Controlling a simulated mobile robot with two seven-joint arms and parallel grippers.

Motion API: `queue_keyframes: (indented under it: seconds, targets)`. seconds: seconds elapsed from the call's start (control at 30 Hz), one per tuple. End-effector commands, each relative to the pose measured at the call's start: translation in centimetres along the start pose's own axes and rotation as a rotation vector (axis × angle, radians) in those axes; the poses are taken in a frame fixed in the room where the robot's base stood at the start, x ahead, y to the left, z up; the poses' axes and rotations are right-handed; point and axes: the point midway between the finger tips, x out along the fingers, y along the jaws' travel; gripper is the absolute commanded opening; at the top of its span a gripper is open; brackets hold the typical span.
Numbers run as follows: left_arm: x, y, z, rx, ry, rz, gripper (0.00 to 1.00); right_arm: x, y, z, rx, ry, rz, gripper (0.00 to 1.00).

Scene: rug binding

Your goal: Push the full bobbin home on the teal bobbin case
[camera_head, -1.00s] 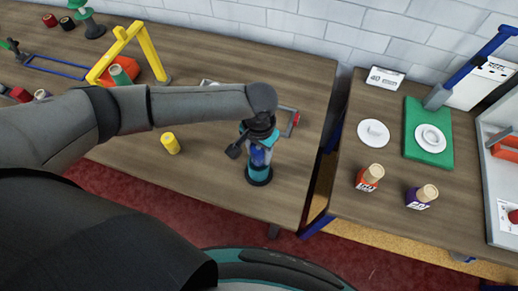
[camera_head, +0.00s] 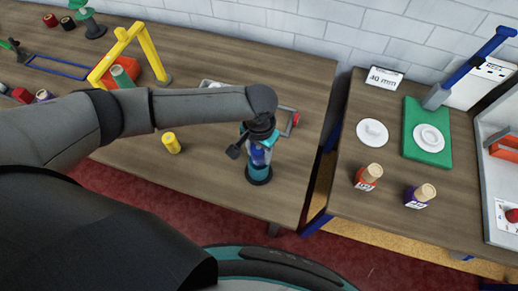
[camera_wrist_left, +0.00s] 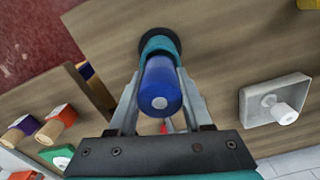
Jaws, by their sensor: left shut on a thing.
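The blue bobbin (camera_head: 258,156) stands upright at the teal bobbin case (camera_head: 258,170), which has a dark round base on the wooden table near its front right corner. My left gripper (camera_head: 257,148) reaches down from above and is shut on the bobbin. In the left wrist view the blue bobbin (camera_wrist_left: 160,86) sits between the two grey fingers (camera_wrist_left: 160,104), with the teal case (camera_wrist_left: 157,46) directly beyond it in line. How deep the bobbin sits in the case is hidden. My right gripper is not in view.
A yellow spool (camera_head: 171,143) stands left of the case. Behind are a yellow frame (camera_head: 120,50) and a red-handled grey part (camera_head: 293,121). Across a gap, the right table holds orange (camera_head: 368,177) and purple (camera_head: 420,196) labelled spools, a white disc (camera_head: 372,132) and a green board (camera_head: 427,152).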

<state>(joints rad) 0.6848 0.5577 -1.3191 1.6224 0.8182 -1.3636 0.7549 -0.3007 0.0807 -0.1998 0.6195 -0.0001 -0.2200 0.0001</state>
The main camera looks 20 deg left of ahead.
Motion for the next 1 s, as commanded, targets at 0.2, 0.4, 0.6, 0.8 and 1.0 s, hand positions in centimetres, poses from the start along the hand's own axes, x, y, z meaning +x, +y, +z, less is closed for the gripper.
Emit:
queue_keyframes:
  seconds: [0.2,0.4,0.6,0.8,1.0]
  targets:
    - [0.03,0.00,-0.01,0.000,0.000,0.000,0.00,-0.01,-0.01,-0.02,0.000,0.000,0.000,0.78]
    - [0.02,-0.01,-0.01,0.000,0.000,0.000,0.00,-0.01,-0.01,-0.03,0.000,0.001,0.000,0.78]
    - [-0.03,-0.01,0.01,-0.001,-0.001,0.000,0.00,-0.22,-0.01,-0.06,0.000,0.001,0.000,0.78]
    - [-0.10,-0.01,0.01,-0.001,-0.001,0.000,0.00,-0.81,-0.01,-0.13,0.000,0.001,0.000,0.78]
    - [0.02,-0.04,0.00,-0.001,0.000,0.000,0.00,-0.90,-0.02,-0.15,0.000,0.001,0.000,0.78]
